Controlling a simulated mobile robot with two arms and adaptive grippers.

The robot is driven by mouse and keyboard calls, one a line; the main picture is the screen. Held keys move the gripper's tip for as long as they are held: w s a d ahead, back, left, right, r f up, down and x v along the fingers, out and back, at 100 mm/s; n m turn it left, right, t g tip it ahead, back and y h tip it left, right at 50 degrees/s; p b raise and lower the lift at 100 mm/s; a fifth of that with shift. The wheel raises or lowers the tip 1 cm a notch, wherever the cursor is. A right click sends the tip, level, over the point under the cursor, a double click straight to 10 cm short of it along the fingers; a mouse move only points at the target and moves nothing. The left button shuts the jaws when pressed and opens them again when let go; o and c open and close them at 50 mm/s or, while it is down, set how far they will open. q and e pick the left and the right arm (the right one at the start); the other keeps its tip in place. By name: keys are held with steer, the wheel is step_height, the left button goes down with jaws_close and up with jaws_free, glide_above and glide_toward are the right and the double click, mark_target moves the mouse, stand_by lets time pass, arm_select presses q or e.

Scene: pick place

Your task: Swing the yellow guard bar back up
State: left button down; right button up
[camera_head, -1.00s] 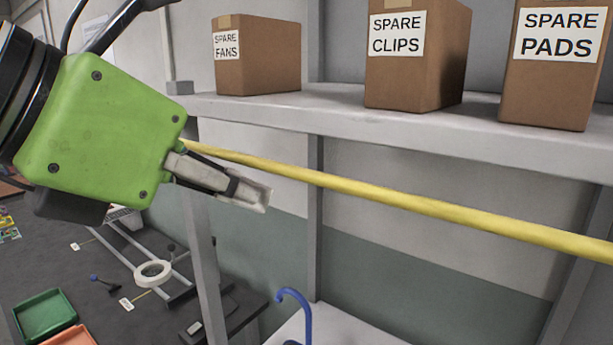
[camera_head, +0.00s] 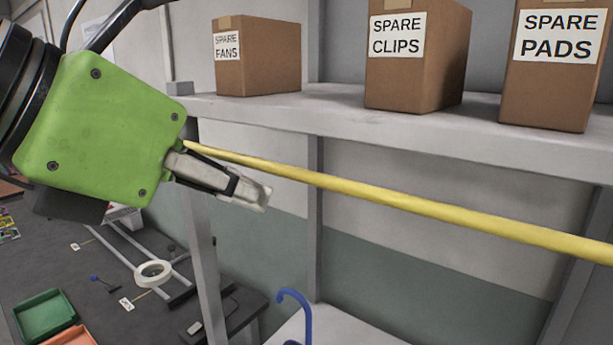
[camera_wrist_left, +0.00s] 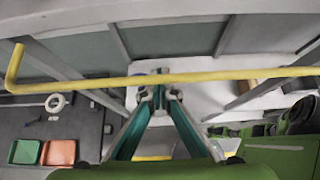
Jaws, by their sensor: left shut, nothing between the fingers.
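The yellow guard bar (camera_head: 400,201) runs across the front of the shelving, below the upper shelf, sloping down to the right in the head view. In the left wrist view the bar (camera_wrist_left: 220,76) crosses the whole width and has a bent end at the far left. My left gripper (camera_head: 265,199) is shut and empty, its tips just below the bar in the head view. In the left wrist view the gripper tips (camera_wrist_left: 160,88) are close to the bar; I cannot tell whether they touch it. My right gripper does not show.
Cardboard boxes labelled SPARE FANS (camera_head: 258,58), SPARE CLIPS (camera_head: 417,60) and SPARE PADS (camera_head: 553,75) stand on the upper shelf (camera_head: 330,115). A blue hook-shaped thing (camera_head: 305,315) rises below. A dark worktop at lower left holds a green bin (camera_head: 45,314) and a tape roll (camera_head: 153,267).

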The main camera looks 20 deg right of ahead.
arm_select(q)
steer(key=shift+r+p, duration=1.25)
steer(key=shift+r, duration=1.25)
steer(key=shift+w+d+r+p, duration=0.2)
steer(key=shift+r+p, duration=0.15)
steer(key=shift+r, duration=0.4)
steer(key=shift+w+d+r+p, duration=0.1)
steer(key=shift+d+r+p, duration=0.2)
steer(key=shift+r, duration=0.45)
steer(key=shift+s+a, duration=0.1)
steer(key=shift+a, duration=0.05)
steer(key=shift+r, duration=0.1)
steer(key=shift+w+d+r+p, duration=0.4)
steer(key=shift+d+r+p, duration=0.1)
steer(key=shift+r+p, duration=0.25)
steer(key=shift+f, duration=0.1)
steer(key=shift+s+a, duration=0.1)
